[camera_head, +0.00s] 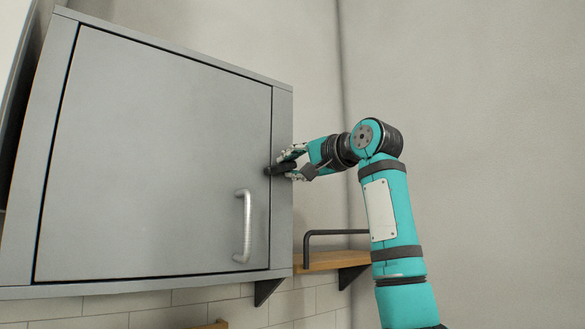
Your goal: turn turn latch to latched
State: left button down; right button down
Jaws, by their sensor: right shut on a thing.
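A dark turn latch (271,171) sits at the right edge of a grey cabinet door (160,150), above the silver bar handle. The door looks closed in its frame. My right gripper (283,165) reaches in from the right and is shut on the latch. Its fingers cover much of the latch, so I cannot tell its exact angle. My left gripper is not in view.
A silver bar handle (246,226) stands out from the door just below my right gripper. A wooden shelf (325,260) with a dark rail and brackets is right of the cabinet. The wall to the right is bare.

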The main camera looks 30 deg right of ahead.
jog(key=shift+f+m+b, duration=0.2)
jog(key=shift+m+b, duration=0.1)
jog(key=shift+m, duration=1.6)
jog(key=c, duration=1.2)
grip_release()
jog(key=shift+d, duration=0.1)
jog(key=shift+c, duration=0.2)
jog(key=shift+s+r, duration=0.1)
jog(key=shift+s, duration=0.25)
jog(key=s, duration=1.1)
jog(key=shift+s+d, duration=0.15)
jog(key=shift+d, duration=0.3)
